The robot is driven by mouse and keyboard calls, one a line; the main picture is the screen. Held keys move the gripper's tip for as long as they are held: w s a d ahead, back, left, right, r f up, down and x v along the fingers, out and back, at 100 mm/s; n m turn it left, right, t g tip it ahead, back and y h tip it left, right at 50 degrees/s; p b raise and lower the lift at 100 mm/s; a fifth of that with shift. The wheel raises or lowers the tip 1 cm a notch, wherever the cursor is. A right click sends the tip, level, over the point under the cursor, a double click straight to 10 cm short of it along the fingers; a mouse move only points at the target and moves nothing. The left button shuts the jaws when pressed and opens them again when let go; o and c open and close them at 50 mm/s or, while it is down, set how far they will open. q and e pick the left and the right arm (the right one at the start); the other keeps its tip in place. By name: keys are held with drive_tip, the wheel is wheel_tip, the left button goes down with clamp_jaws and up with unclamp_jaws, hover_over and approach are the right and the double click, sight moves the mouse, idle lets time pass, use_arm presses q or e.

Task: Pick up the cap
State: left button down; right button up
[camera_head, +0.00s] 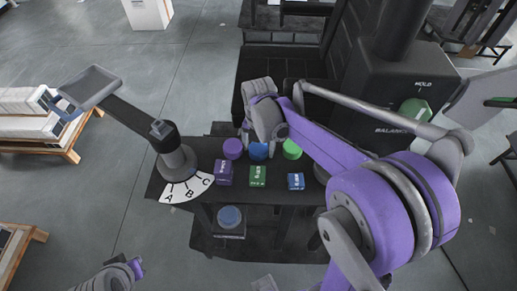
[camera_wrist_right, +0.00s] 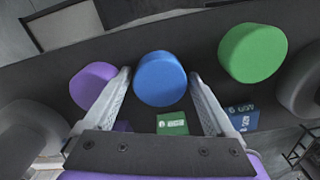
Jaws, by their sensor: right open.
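A blue cap (camera_head: 258,151), a short round cylinder, stands on the dark bench (camera_head: 322,202) between a purple cap (camera_head: 233,148) and a green cap (camera_head: 291,149). My right gripper (camera_head: 250,138) is over the row, beside and partly in front of the blue cap. In the right wrist view the right gripper (camera_wrist_right: 160,76) is open, its fingers on either side of the blue cap (camera_wrist_right: 160,80). Its left finger overlaps the edge of the purple cap (camera_wrist_right: 92,85); the green cap (camera_wrist_right: 252,53) is clear of the right finger. Contact cannot be told. My left gripper is not visible.
In front of the caps are a purple box (camera_head: 224,173), a green box (camera_head: 257,177) and a blue box (camera_head: 296,181). A lever stand (camera_head: 175,160) with a lettered dial (camera_head: 187,188) is at left. A blue round piece (camera_head: 230,216) sits lower in front. A dark machine (camera_head: 395,90) stands right.

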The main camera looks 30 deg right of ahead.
sight(259, 147)
drive_tip(key=shift+c, duration=0.3)
drive_tip(key=c, duration=1.1)
drive_tip(key=shift+r, duration=0.15)
use_arm(q)
drive_tip(key=shift+w+r+p, duration=0.3)
drive_tip(key=shift+r+p, duration=0.15)
drive_tip(key=shift+r, duration=0.15)
drive_tip(key=shift+w+r+p, duration=0.25)
drive_tip(key=shift+r+p, duration=0.15)
drive_tip(key=shift+r, duration=0.2)
use_arm(e)
wheel_tip(259, 147, up, 12)
use_arm(q)
drive_tip(key=shift+s, duration=0.1)
